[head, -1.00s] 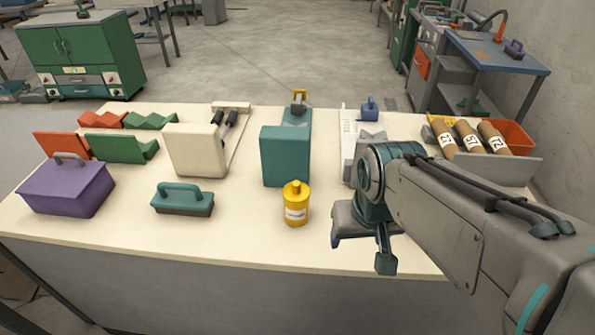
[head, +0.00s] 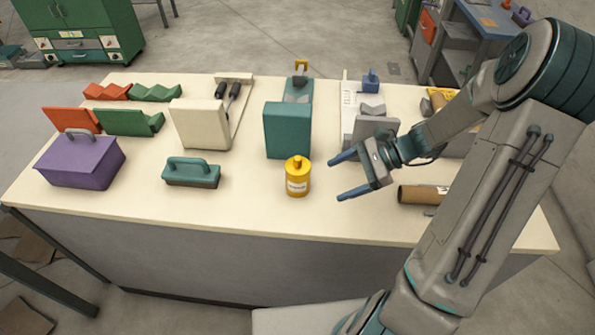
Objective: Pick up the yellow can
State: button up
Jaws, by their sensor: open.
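The yellow can (head: 297,180) stands upright near the front middle of the table, with a pale label on its front and a narrow yellow cap on top. My gripper (head: 337,178) is just to the right of the can, with its two blue-tipped fingers spread and pointing left towards it. The jaws are empty. I see a gap between the fingertips and the can, and the can is in full view.
A teal block (head: 288,132) stands right behind the can. A teal-handled brush (head: 191,173) and a purple box (head: 80,160) are to the left. A cardboard tube (head: 422,194) lies right of my gripper. The table's front strip (head: 250,222) is clear.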

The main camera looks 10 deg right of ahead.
jog(key=w+d+m+t+y, duration=0.2)
jog(key=w+m+t+y, duration=0.1)
jog(key=m, duration=0.1)
jog(key=p, duration=0.2)
send_near(286, 172)
jog(key=shift+w+a+f, duration=0.45)
jog(key=shift+a+f, duration=0.2)
jog(key=shift+a, duration=0.1)
jog(key=shift+p+x, duration=0.8)
jog(key=shift+x, duration=1.85)
jog(key=shift+w, duration=0.1)
jog(key=c, duration=1.1)
